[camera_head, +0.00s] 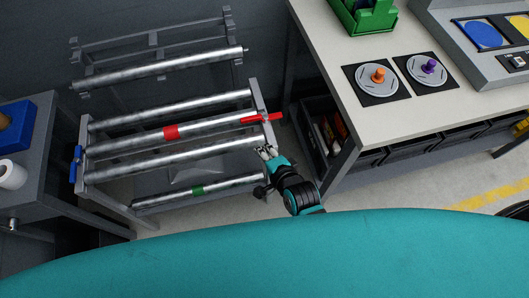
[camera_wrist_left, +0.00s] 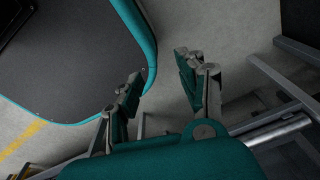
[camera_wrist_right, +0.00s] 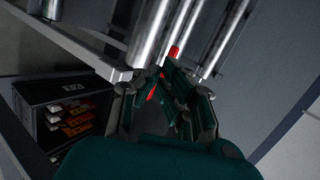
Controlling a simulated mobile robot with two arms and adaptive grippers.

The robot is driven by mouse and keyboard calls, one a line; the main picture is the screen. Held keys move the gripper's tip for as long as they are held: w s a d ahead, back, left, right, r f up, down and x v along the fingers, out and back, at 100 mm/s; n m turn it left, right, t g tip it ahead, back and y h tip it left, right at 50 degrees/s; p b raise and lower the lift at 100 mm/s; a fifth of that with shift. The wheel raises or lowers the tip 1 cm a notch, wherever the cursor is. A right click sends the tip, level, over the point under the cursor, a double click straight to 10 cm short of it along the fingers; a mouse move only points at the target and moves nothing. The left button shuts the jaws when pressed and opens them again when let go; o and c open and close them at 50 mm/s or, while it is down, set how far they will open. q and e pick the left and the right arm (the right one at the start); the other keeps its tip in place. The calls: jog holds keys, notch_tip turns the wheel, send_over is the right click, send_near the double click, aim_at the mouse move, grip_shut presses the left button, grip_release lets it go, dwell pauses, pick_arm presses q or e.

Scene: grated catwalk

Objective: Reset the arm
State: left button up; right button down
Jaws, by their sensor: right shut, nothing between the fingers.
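My right gripper (camera_head: 266,153) is just beside the right end of the metal roller rack, below the red handle (camera_head: 262,118). It is shut and empty. In the right wrist view its fingers (camera_wrist_right: 165,78) are together, with a little red showing behind them; whether they touch the handle cannot be told. My left gripper (camera_wrist_left: 163,77) shows only in the left wrist view. Its fingers are apart with grey floor between them, and nothing is held.
The rack carries several shiny rollers, one with a red band (camera_head: 170,132) and one with a green band (camera_head: 197,190). A blue handle (camera_head: 77,164) is on its left. A white workbench (camera_head: 340,65) stands right, with dark bins below. A grey table with a blue bin (camera_head: 15,133) stands left.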

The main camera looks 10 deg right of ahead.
jog(key=s+d+f+n+g+h, duration=0.1)
jog(key=s+d+f+n+g, duration=0.15)
jog(key=s+f, duration=0.4)
jog(key=s+d+f+n+g, duration=0.1)
jog(key=s+f+n, duration=0.2)
jog(key=f, duration=0.7)
jog(key=s+d+f+n+g+h, duration=0.1)
jog(key=s+d+f+n+g, duration=0.15)
jog(key=s+f, duration=0.4)
pick_arm(q)
jog(key=shift+s, duration=0.7)
pick_arm(e)
jog(key=s+d+f+n+g+h, duration=0.1)
jog(key=s+d+f+n, duration=0.3)
jog(key=s, duration=0.5)
jog(key=s+d+f+n+g, duration=0.3)
jog(key=s+d+f+n, duration=0.1)
jog(key=s+d+f, duration=0.4)
jog(key=shift+s+f+n+h, duration=0.4)
jog(key=shift+s+f, duration=0.35)
jog(key=shift+s, duration=0.4)
jog(key=shift+w+a, duration=0.1)
